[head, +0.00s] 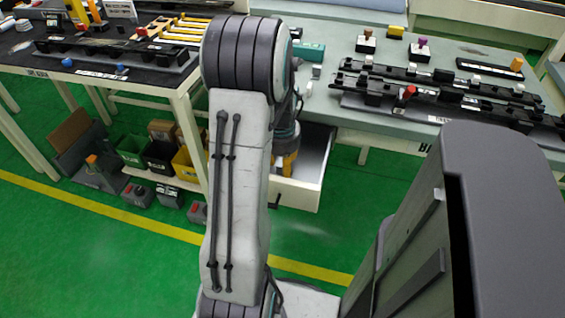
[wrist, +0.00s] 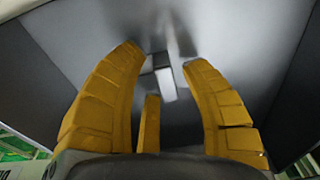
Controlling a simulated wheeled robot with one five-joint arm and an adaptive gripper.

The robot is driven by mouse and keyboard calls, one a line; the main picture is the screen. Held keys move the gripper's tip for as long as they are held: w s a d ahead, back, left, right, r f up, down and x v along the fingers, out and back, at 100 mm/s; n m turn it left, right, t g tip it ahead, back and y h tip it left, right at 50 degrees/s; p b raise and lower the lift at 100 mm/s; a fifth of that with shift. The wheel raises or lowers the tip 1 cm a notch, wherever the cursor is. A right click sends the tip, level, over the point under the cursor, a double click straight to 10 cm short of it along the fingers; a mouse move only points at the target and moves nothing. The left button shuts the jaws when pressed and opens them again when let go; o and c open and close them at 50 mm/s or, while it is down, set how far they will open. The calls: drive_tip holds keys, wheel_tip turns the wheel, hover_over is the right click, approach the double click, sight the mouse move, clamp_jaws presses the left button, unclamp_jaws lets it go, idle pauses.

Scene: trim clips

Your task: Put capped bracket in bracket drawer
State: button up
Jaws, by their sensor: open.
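The bracket drawer (head: 312,178) is pulled open under the right-hand bench, with a white front and grey inside. My gripper (head: 289,165) reaches down into it, mostly hidden behind my arm. In the wrist view my gripper (wrist: 163,57) has its yellow fingers spread apart over the drawer's grey floor (wrist: 215,30). A small capped bracket (wrist: 167,84), dark with a light grey-white cap, lies between and just beyond the fingertips, with gaps on both sides. It appears to rest on the drawer floor. The bracket is not visible in the head view.
The right bench (head: 340,120) carries dark rails with clips, small knobbed pieces and a teal block (head: 309,51). The left bench (head: 110,75) holds more rails and yellow bars. Bins (head: 160,155) sit on a low shelf. Green floor is clear in front of the drawer.

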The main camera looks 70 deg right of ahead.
sight(281, 166)
wheel_tip(281, 166, up, 12)
drive_tip(key=a+p, duration=0.1)
drive_tip(key=p, duration=0.1)
drive_tip(key=shift+a, duration=0.15)
drive_tip(key=w+a+r+n+t, duration=0.1)
drive_tip(key=w+a+r+n, duration=0.2)
drive_tip(key=w+a+n, duration=0.9)
drive_tip(key=w+a+n+t+y, duration=0.1)
drive_tip(key=a+n, duration=0.5)
drive_tip(key=a, duration=1.9)
drive_tip(key=shift+w, duration=0.35)
wheel_tip(281, 166, up, 12)
drive_tip(key=t+p, duration=0.1)
drive_tip(key=p, duration=1)
drive_tip(key=shift+r, duration=0.15)
